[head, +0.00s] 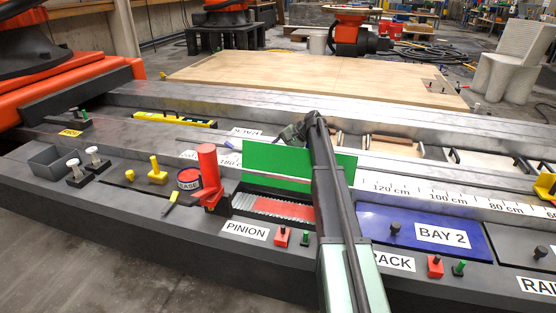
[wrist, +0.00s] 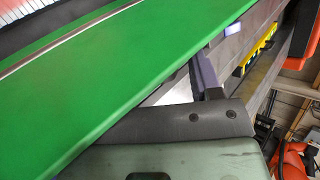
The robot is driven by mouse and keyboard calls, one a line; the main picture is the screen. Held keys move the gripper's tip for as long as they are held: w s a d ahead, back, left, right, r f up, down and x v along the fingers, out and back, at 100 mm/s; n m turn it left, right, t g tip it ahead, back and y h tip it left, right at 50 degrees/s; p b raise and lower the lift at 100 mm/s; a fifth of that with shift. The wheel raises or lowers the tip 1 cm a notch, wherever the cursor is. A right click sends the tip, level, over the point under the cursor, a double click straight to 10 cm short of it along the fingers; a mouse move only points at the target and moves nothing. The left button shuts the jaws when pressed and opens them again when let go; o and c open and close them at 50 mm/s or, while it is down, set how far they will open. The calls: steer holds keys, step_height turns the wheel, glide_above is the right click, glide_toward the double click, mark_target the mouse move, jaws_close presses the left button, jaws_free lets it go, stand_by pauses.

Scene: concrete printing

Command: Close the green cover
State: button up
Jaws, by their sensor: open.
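The green cover (head: 272,160) stands raised, near upright, at the back of the PINION bay (head: 268,206) in the head view. The bay below it is open and shows a ribbed grey and red interior. My arm crosses in front of the cover and hides part of it. My gripper (head: 298,131) is open at the cover's top edge, toward its far side. In the wrist view the cover (wrist: 95,80) fills the left side, and one finger shows just beyond its edge. The other finger is hidden, and I cannot tell whether the gripper touches the cover.
The blue BAY 2 cover (head: 385,227) lies flat to the right. Small red and green knobs line the front ledge. A yellow level (head: 174,119) lies behind.

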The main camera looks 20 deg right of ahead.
steer(key=shift+w+a+f, duration=0.1)
steer(key=shift+a+f, duration=0.15)
steer(key=shift+f, duration=0.1)
steer(key=shift+r, duration=0.15)
jaws_close()
